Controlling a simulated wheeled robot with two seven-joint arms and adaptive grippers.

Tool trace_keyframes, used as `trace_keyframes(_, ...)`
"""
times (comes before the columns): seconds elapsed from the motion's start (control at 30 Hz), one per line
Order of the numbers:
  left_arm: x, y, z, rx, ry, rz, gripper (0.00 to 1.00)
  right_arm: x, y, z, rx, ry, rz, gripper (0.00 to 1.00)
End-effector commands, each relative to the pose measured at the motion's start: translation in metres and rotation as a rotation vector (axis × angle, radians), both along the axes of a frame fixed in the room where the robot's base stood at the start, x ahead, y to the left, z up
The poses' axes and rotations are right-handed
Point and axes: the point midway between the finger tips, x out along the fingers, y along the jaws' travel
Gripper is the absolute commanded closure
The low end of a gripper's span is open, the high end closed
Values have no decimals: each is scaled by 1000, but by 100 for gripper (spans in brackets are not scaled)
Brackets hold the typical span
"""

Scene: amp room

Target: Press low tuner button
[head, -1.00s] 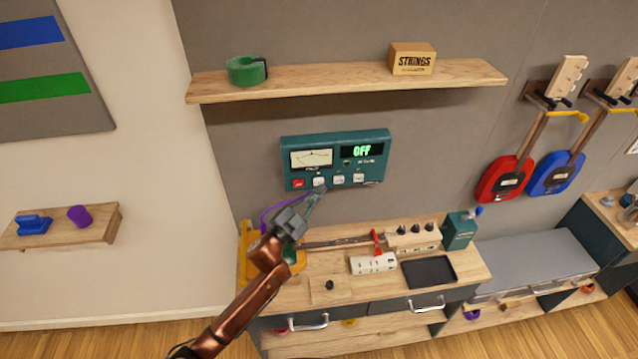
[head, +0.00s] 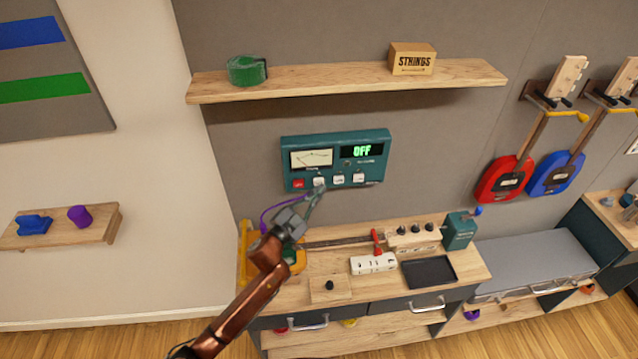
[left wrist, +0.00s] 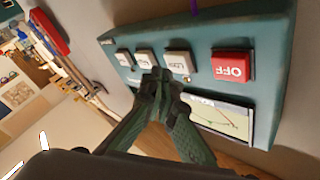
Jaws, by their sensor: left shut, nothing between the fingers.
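The teal tuner (head: 336,139) hangs on the wall below the shelf, with a dial and a lit display reading OFF. Its bottom row has a red button (head: 298,183) and three white ones. The low button (head: 319,181) is the white one beside the red; it also shows in the left wrist view (left wrist: 179,62), where the red button (left wrist: 232,65) reads OFF. My left gripper (head: 319,190) is shut and empty, its tips at the tuner's lower edge. In the left wrist view the tips (left wrist: 157,75) lie beside the low button, partly over the neighbouring white button. Contact cannot be told.
A wooden shelf (head: 340,82) with green tape (head: 246,71) and a strings box (head: 411,59) is above. Below is a workbench (head: 300,292) with a power strip (head: 373,263) and a black tray (head: 430,272). Red and blue guitars hang at right.

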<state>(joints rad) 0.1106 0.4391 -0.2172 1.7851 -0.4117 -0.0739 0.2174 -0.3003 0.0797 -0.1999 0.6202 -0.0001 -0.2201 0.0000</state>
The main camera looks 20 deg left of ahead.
Motion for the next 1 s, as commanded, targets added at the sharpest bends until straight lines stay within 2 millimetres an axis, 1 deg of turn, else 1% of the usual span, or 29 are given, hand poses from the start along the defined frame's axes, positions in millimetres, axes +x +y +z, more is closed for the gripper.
trace_keyframes(0.2, 6, 3, 0, 1, 1, 1, 100, 0, 0, 2, 0, 0, 0, 64)
trace_keyframes(1.0, 10, 6, 1, 0, -1, -1, 100, 0, 0, 1, 0, 0, 0, 64)
